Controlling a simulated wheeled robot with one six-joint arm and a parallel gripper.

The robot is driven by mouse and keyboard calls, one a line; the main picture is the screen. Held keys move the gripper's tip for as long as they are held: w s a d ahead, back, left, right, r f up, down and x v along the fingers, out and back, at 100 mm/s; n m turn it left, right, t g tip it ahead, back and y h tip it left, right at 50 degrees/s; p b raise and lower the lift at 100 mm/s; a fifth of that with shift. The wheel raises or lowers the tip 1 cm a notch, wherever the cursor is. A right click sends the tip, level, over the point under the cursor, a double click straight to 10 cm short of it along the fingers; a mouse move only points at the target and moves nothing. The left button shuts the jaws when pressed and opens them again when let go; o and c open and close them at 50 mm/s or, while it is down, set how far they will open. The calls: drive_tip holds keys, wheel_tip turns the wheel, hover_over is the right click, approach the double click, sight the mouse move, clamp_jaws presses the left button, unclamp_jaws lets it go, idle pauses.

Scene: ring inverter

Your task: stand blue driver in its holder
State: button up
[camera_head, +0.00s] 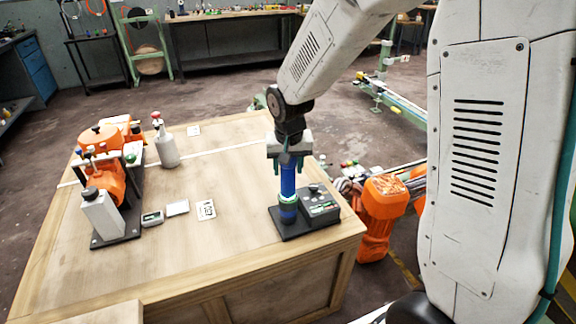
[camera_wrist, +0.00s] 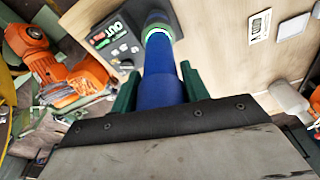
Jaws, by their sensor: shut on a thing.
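The blue driver (camera_head: 288,180) is upright, held in my gripper (camera_head: 289,158) at the table's front right. My gripper is shut on its upper part, and the green fingers lie on both sides of it. The driver also shows in the wrist view (camera_wrist: 163,75), running away from the fingers (camera_wrist: 158,92). Its lower end is at a holder with a green-lit ring (camera_head: 288,199) on a dark base plate (camera_head: 293,232). The driver appears lined up with the ring; how deep it sits inside cannot be told.
A dark control box (camera_head: 318,203) with knobs stands right beside the holder. At the left of the wooden table (camera_head: 230,240) are an orange device (camera_head: 108,180), a white bottle (camera_head: 167,148) and small cards (camera_head: 206,210). An orange robot arm (camera_head: 380,205) stands beyond the right edge.

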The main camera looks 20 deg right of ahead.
drive_tip(key=shift+f, duration=0.1)
drive_tip(key=o, duration=1.3)
drive_tip(key=r, duration=0.2)
drive_tip(key=s+r, duration=0.1)
drive_tip(key=r, duration=0.4)
drive_tip(key=shift+s+a+r, duration=0.15)
drive_tip(key=shift+a+r, duration=0.05)
drive_tip(key=shift+r, duration=0.15)
drive_tip(key=s+d+r+n, duration=0.1)
drive_tip(key=s+r, duration=0.2)
drive_tip(key=s, duration=0.6)
drive_tip(key=s+d+r+n, duration=0.1)
drive_tip(key=s+r, duration=0.2)
drive_tip(key=s, duration=0.7)
drive_tip(key=s+d+r+n, duration=0.1)
drive_tip(key=s+r, duration=0.2)
drive_tip(key=s, duration=0.6)
drive_tip(key=shift+s+d+r, duration=0.15)
drive_tip(key=shift+d, duration=0.15)
